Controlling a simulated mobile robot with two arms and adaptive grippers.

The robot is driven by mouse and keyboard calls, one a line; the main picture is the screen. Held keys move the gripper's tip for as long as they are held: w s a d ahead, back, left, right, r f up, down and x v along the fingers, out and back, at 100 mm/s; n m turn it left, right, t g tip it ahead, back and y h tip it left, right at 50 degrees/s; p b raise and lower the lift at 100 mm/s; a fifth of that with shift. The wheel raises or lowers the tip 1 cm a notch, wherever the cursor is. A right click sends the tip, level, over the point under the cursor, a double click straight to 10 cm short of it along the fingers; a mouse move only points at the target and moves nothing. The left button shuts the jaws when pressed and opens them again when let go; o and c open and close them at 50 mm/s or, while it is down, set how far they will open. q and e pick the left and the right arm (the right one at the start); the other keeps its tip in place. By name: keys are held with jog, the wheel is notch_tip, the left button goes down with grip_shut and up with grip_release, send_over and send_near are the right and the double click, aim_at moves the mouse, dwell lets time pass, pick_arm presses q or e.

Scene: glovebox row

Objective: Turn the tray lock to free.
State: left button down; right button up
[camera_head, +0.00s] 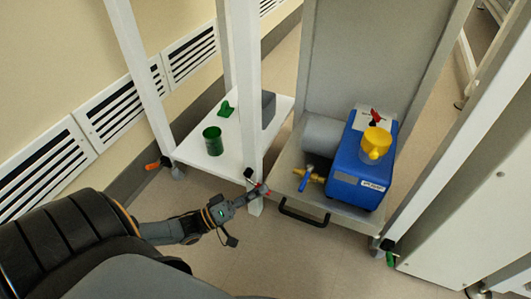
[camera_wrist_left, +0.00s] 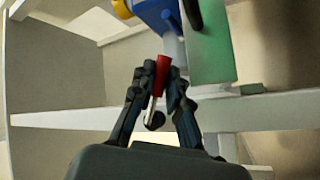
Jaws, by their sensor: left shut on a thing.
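The pull-out tray (camera_head: 330,206) carries a blue pump and has a black bar handle (camera_head: 303,216) on its front edge. A small red lever, the tray lock (camera_head: 265,187), is at the tray's front left corner, beside a white post. My left gripper (camera_head: 258,190) reaches it from the left and is shut on it. In the left wrist view the red lever (camera_wrist_left: 160,68) stands between the fingertips of my left gripper (camera_wrist_left: 162,78), with a metal pin below it. The fingers partly hide the lock, and its marked position cannot be read. My right gripper is not in view.
A white shelf (camera_head: 190,155) at left holds a green cup (camera_head: 212,140). White posts stand close by. Floor in front is clear.

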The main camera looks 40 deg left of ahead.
pick_arm(q)
jog(key=shift+a+r+n+t+y+b, duration=0.2)
jog(key=shift+r+n+t+y, duration=0.9)
jog(key=shift+n+y, duration=2.15)
jog(key=shift+d+r+n+t+y+b, duration=0.2)
jog(key=shift+r+n+t+y, duration=1.05)
jog(key=shift+n, duration=3.1)
jog(key=shift+a+r+n+t+y+b, duration=0.1)
jog(key=shift+r+n+t+y+b, duration=0.25)
jog(key=shift+n+t+y, duration=2.15)
jog(key=n+g+y, duration=0.2)
jog(key=n, duration=0.1)
jog(key=shift+r+g, duration=0.1)
jog(key=shift+g, duration=0.15)
jog(key=c, duration=1.3)
grip_release()
jog(key=shift+s, duration=0.1)
jog(key=v, duration=1.2)
